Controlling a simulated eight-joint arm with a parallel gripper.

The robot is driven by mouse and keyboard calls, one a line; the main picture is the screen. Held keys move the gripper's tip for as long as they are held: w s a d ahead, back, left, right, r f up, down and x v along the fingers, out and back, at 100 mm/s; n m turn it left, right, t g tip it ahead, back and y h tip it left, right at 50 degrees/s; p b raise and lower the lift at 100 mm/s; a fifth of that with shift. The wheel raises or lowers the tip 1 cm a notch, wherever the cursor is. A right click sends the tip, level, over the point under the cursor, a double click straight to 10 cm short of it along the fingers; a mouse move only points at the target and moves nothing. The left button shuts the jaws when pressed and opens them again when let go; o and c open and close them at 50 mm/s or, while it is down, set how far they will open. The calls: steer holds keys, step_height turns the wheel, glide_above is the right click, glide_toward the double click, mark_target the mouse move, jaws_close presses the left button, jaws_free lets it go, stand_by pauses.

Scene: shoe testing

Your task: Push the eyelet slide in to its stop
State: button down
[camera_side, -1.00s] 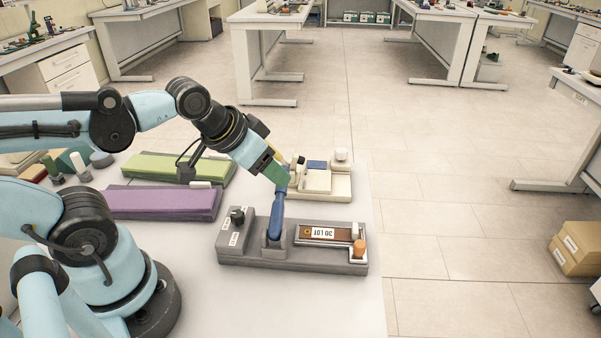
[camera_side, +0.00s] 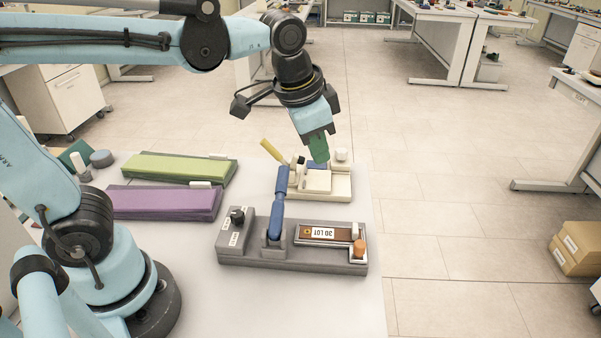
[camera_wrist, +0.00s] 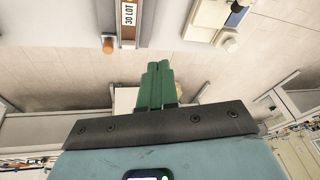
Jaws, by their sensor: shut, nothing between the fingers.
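A grey fixture (camera_side: 290,260) on the table carries a blue lever (camera_side: 277,215), standing up, and a brown strip labelled 30 LOT (camera_side: 321,233). An orange knob (camera_side: 360,248) is at its right end; it also shows in the wrist view (camera_wrist: 108,45). Behind it stands a cream fixture (camera_side: 325,192) with a tilted yellow handle (camera_side: 273,151), a blue block and a white knob (camera_side: 341,155). I cannot tell for certain which part is the eyelet slide. My gripper (camera_side: 320,158) has green fingers, shut and empty, over the cream fixture in the picture; the wrist view shows them together (camera_wrist: 155,82).
A green pad (camera_side: 180,167) and a purple pad (camera_side: 160,203) lie left of the fixtures. The table's right edge (camera_side: 380,240) is close beside the fixtures. The floor and other benches lie beyond.

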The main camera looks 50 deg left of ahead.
steer(key=w+d+f+m+g+y, duration=0.25)
steer(key=d+m, duration=0.25)
steer(key=d, duration=0.5)
steer(key=w+d+f+m+g+y, duration=0.1)
steer(key=w+d+m+g+y, duration=0.3)
steer(key=d, duration=0.7)
steer(key=t+h, duration=0.2)
glide_above(365, 257)
steer(key=w+d, duration=0.1)
steer(key=d, duration=0.3)
steer(key=shift+m+g, duration=0.25)
steer(key=shift+m, duration=0.05)
steer(key=f, duration=0.9)
steer(key=shift+a, duration=0.25)
steer(key=shift+s+a, duration=0.25)
steer(key=shift+a, duration=0.5)
steer(key=s+a, duration=0.4)
steer(key=shift+s+a, duration=0.4)
